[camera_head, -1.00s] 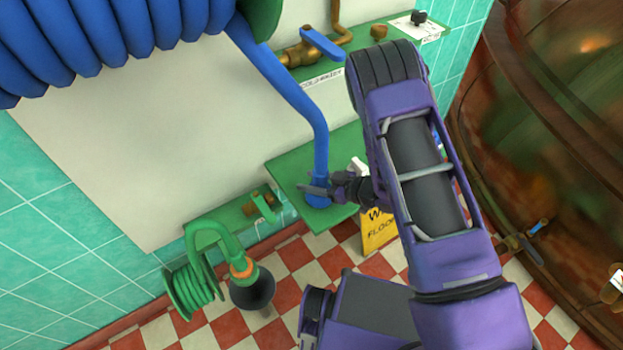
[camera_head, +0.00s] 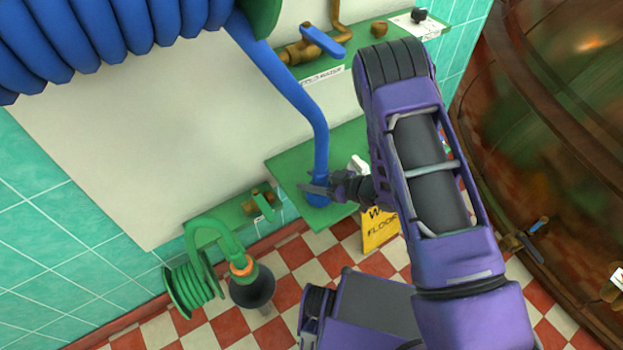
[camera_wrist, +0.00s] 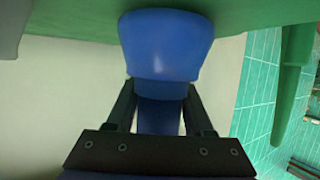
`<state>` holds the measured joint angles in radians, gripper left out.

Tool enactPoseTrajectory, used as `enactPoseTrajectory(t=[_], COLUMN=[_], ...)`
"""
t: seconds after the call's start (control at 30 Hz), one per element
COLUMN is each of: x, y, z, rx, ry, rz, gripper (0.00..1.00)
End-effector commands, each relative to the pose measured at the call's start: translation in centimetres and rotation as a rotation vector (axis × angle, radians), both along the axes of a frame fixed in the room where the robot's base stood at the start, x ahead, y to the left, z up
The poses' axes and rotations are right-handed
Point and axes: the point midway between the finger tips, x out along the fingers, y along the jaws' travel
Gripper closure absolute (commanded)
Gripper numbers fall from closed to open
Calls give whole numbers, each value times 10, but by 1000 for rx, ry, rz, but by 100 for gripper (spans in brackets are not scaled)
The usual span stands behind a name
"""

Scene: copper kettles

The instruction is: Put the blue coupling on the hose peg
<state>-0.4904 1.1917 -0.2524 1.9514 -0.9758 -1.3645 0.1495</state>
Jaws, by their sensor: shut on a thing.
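The blue coupling (camera_head: 317,199) is at the lower end of a thick blue hose (camera_head: 318,125), low at the green shelf (camera_head: 290,172). My gripper (camera_head: 318,190) is shut on it from the right. In the wrist view the coupling (camera_wrist: 166,45) fills the top middle, between and beyond my fingers (camera_wrist: 158,105), against the green shelf surface (camera_wrist: 255,12). Whether it touches the shelf I cannot tell. A green upright post (camera_wrist: 292,85), perhaps the hose peg, is to the right in the wrist view, apart from the coupling. No peg is clear in the head view.
A large blue hose coil (camera_head: 90,40) hangs at upper left. A brass valve with a blue lever (camera_head: 322,41) is on the upper green ledge. A green hose reel (camera_head: 192,285) and dark funnel (camera_head: 252,287) are lower left. A yellow floor sign (camera_head: 378,230) stands below the shelf. A copper kettle (camera_head: 550,110) is right.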

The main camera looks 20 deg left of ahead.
Motion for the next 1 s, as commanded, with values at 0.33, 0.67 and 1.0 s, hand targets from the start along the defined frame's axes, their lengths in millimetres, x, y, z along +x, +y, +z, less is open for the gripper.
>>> enactPoseTrajectory(t=[0.33,0.67,1.0], x=[0,0,-2], y=[0,0,-14], z=[-6,-6,0], rx=[2,1,-2], ry=[0,0,1], rz=[-1,0,-4], gripper=[97,13,13])
